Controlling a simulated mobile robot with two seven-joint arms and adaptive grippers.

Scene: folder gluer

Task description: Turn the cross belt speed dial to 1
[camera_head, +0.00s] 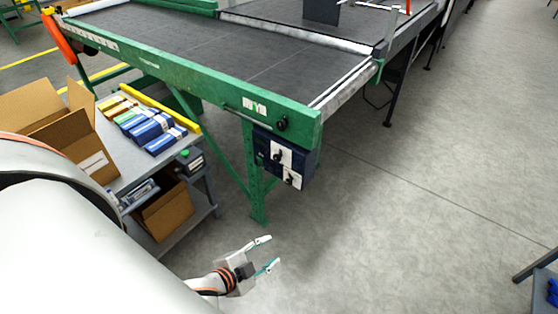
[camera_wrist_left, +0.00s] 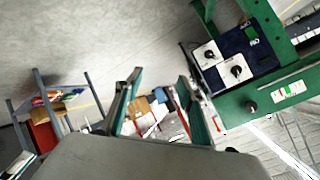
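A dark blue control box (camera_head: 267,146) hangs under the corner of the green conveyor frame. It carries two white plates with black knobs, an upper dial (camera_head: 279,156) and a lower dial (camera_head: 290,179). In the left wrist view the box (camera_wrist_left: 262,45) is at upper right, with both dials (camera_wrist_left: 236,71) (camera_wrist_left: 207,55) visible. I cannot read which one is the cross belt speed dial, nor their settings. My left gripper (camera_head: 267,254) is open and empty, below the box and apart from it. In the wrist view its fingers (camera_wrist_left: 160,105) stand apart. My right gripper is out of view.
A black knob (camera_head: 282,124) sits on the green beam beside a white label. Left of the box, a grey bench (camera_head: 128,178) holds an open carton (camera_head: 88,150) and several coloured packs (camera_head: 150,130).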

